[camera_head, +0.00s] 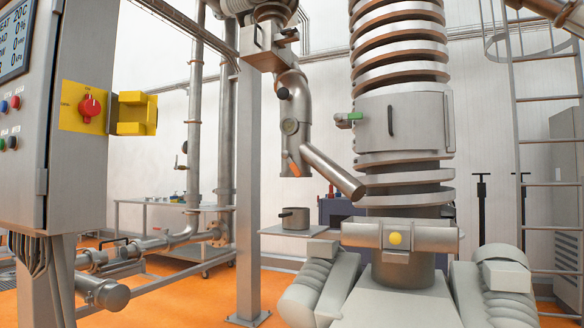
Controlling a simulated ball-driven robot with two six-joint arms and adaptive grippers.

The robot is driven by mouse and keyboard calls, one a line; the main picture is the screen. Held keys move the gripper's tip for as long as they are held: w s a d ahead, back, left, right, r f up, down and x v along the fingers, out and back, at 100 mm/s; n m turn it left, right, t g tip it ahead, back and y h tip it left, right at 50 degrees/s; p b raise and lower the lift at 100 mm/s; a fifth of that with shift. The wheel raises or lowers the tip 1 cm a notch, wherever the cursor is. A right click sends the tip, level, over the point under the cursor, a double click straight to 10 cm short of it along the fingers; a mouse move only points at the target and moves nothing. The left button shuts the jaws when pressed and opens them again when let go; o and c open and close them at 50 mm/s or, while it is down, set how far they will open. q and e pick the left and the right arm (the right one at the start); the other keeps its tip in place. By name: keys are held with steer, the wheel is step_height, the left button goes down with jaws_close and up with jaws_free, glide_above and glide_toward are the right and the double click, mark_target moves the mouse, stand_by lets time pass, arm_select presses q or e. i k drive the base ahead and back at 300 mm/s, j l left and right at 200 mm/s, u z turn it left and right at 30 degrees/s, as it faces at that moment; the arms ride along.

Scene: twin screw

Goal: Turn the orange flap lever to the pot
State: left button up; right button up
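The orange flap lever (293,164) is a small tilted bar on the lower part of a grey metal pipe fork (297,112), its lower end leaning right. One branch of the fork ends just below the lever; the other, a slanted tube (334,174), runs down to the right. The grey pot (297,217), with a dark handle on its left, stands upright on a small shelf (294,232) below the short branch, with a gap between. Neither of my grippers is in view, and nothing touches the lever.
A control cabinet (27,120) with a red knob on a yellow plate (85,107) stands at near left. A grey post (247,200) rises left of the pot. A large screw column (403,120) stands to the right. Orange floor (190,300) shows below.

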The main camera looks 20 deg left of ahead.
mark_target(286, 155)
steer(key=i+j, duration=0.5)
steer(key=j, duration=0.15)
steer(key=i+l+u, duration=0.1)
steer(key=i+l, duration=0.25)
steer(key=i, duration=0.2)
steer(key=i+l, duration=0.4)
steer(key=i, duration=0.15)
steer(key=j+u, duration=0.05)
